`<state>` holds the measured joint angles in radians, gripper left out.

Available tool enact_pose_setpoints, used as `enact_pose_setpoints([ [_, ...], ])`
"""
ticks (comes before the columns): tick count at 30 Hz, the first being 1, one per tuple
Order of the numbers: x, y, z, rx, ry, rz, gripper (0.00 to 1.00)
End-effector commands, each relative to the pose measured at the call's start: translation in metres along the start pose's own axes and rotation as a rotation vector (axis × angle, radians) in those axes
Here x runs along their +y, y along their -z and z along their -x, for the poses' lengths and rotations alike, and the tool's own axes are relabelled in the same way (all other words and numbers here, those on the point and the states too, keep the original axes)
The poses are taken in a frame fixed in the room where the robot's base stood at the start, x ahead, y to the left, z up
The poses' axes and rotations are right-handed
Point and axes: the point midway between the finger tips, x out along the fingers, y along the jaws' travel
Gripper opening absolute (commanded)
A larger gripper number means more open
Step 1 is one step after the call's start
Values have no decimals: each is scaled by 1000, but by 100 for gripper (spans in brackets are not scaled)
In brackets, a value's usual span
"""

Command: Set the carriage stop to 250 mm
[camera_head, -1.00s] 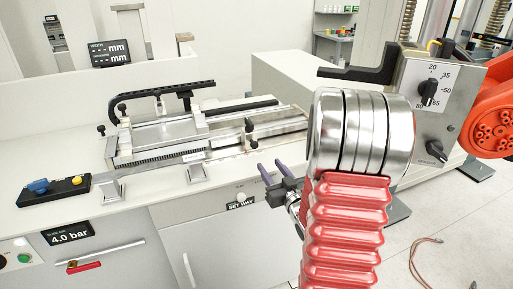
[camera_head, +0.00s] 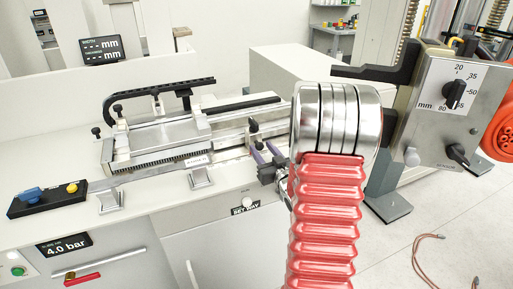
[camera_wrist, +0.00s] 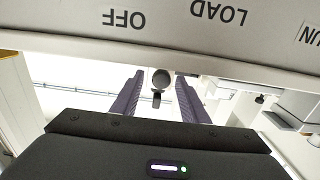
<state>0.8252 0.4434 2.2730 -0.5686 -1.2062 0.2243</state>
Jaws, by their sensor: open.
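The bench device (camera_head: 170,148) has a long rail (camera_head: 235,122) running to the right. A small black-knobbed part (camera_head: 253,127) stands on the rail and looks like the carriage stop. No millimetre scale is readable. My gripper (camera_head: 266,151) is open and empty, its purple fingers just in front of the rail, near and below that part. In the wrist view the two fingers (camera_wrist: 158,85) stand apart, with a dark round knob (camera_wrist: 161,79) showing between them. I cannot tell whether they touch it.
A white panel edge with upside-down OFF and LOAD labels (camera_wrist: 180,18) crosses the top of the wrist view. A grey dial box (camera_head: 455,105) stands at right. A black button box (camera_head: 47,199) sits at left.

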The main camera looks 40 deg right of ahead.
Motion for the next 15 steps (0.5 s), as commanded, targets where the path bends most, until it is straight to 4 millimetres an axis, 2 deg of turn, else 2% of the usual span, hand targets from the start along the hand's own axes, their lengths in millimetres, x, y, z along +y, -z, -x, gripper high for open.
enact_pose_setpoints([
  [9,-4,0,-3,0,7,0,41],
  [15,-5,0,-3,0,9,0,27],
])
